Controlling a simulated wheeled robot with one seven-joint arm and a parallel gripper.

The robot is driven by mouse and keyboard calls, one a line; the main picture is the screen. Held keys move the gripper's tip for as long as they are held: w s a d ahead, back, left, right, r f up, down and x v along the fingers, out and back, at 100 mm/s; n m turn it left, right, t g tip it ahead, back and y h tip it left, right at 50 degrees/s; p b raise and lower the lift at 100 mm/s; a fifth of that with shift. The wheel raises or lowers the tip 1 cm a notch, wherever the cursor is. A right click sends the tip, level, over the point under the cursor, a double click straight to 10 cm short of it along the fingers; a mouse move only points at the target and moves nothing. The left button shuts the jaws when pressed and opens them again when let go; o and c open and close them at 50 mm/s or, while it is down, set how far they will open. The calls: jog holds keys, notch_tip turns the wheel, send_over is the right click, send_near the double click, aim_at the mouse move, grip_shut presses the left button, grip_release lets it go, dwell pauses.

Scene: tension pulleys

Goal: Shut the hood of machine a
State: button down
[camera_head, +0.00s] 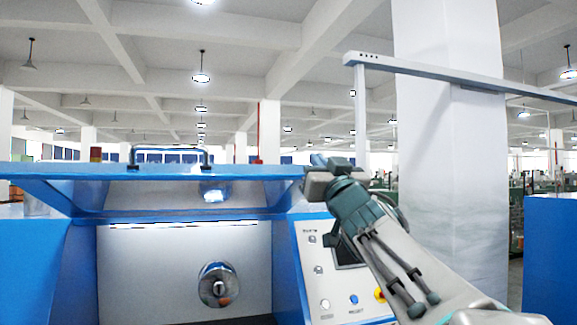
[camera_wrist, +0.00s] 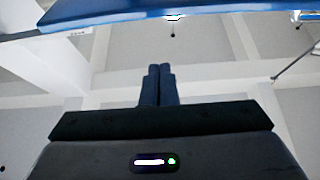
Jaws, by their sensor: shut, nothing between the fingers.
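The blue hood (camera_head: 90,171) of the machine is raised and stands open above the work space in the head view. A dark bar handle (camera_head: 170,149) sits on its upper edge. My gripper (camera_head: 316,160) is at the right end of the hood, close to its edge; I cannot tell whether it touches. In the wrist view its two fingers (camera_wrist: 157,72) are together with nothing between them. A blue edge, apparently the hood (camera_wrist: 130,18), crosses the top of the wrist view, apart from the fingertips.
Inside the open machine is a pale back wall with a round metal chuck (camera_head: 218,284). A control panel (camera_head: 340,285) with buttons and a screen stands right of the opening, partly behind my arm. A white pillar (camera_head: 450,130) and a blue cabinet (camera_head: 550,260) are further right.

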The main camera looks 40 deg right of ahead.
jog(key=w, duration=0.1)
jog(key=w+d+f+p, duration=0.1)
jog(key=w, duration=0.2)
jog(key=shift+w+d+f, duration=0.15)
jog(key=shift+d+f, duration=0.2)
jog(key=shift+f, duration=0.05)
jog(key=shift+a, duration=0.1)
